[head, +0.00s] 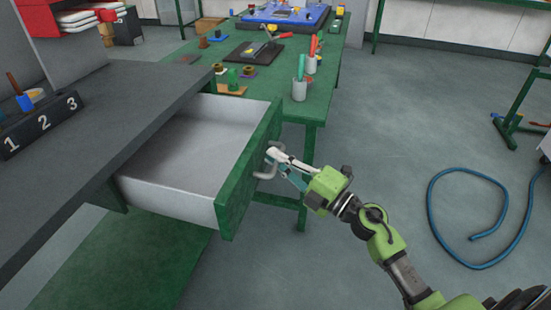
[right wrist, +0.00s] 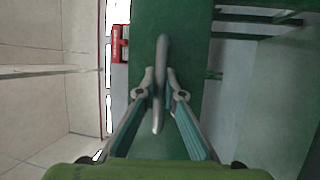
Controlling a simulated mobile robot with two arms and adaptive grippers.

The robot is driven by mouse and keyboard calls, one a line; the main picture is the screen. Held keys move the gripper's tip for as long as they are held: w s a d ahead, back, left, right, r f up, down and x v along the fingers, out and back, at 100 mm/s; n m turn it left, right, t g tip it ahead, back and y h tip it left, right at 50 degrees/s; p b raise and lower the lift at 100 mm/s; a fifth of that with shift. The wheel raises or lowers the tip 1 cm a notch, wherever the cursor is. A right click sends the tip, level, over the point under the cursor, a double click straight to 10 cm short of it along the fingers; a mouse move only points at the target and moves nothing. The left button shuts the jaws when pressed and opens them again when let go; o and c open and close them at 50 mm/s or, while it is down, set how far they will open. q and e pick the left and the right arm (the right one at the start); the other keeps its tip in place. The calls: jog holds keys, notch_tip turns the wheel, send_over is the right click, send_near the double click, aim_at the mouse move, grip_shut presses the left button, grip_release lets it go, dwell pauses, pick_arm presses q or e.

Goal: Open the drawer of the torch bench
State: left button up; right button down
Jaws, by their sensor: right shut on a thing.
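The drawer (head: 186,199) of the torch bench (head: 100,112) stands pulled out, with a green front and grey inner walls. Its inside looks empty. A grey bar handle (head: 267,166) sits on the drawer front. My right gripper (head: 272,156) is at this handle. In the right wrist view, the handle (right wrist: 161,60) runs between the two fingers of my right gripper (right wrist: 160,90), which are closed around it. The dark bench top overhangs the back of the drawer. My left gripper is not in view.
A green table (head: 315,107) with tools, cups and a blue tray (head: 285,15) stands just beyond the drawer. A blue hose (head: 432,205) lies on the floor at right. A block numbered 1 to 3 (head: 42,122) sits on the bench. Floor right of the drawer is mostly clear.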

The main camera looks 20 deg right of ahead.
jog(key=c, duration=2.1)
grip_release()
jog(key=shift+c, duration=0.2)
jog(key=v, duration=1.2)
jog(key=shift+w, duration=0.1)
